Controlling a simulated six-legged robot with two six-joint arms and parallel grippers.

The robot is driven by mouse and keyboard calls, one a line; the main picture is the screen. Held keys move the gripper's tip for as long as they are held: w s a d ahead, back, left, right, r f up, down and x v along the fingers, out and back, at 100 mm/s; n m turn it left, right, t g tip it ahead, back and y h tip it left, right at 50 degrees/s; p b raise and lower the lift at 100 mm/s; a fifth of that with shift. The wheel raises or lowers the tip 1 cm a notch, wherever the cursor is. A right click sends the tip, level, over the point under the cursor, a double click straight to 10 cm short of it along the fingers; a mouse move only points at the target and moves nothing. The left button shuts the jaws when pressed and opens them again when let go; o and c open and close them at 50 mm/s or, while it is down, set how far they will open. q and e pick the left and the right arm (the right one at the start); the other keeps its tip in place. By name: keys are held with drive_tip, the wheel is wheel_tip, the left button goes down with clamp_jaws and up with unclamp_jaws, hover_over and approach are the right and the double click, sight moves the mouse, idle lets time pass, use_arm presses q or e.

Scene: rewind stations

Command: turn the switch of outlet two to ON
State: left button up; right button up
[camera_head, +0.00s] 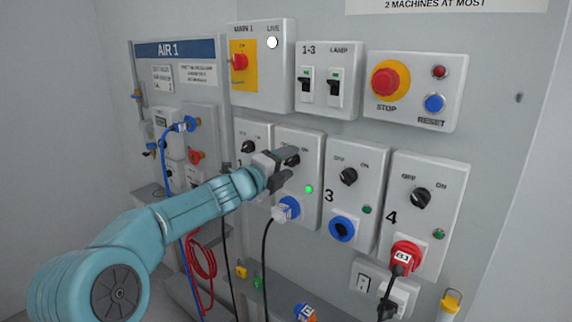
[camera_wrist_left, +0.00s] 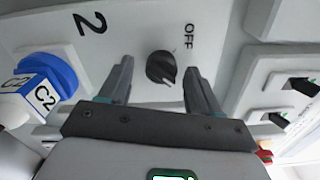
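Outlet two's white panel (camera_head: 312,145) is between the first panel and panel 3. Its round green lamp (camera_head: 309,189) is lit. Its dark switch knob (camera_head: 292,160) is partly hidden by my left gripper (camera_head: 284,170) in the head view. In the left wrist view the knob (camera_wrist_left: 161,67) sits between the fingers of my left gripper (camera_wrist_left: 158,78), with a gap on both sides. The knob's pale mark points to the lower right there, away from the word OFF; the word ON is hidden in that view. My right gripper is not in view.
Outlet 3 (camera_head: 347,177) and outlet 4 (camera_head: 421,197) have similar knobs. A red stop button (camera_head: 386,82) and the 1-3 breaker box (camera_head: 327,85) are above.

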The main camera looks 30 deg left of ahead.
use_arm(q)
drive_tip(key=shift+s, duration=0.1)
drive_tip(key=s+a+b, duration=0.1)
drive_tip(key=s, duration=1.5)
drive_tip(key=shift+b, duration=0.4)
drive_tip(key=shift+a, duration=0.1)
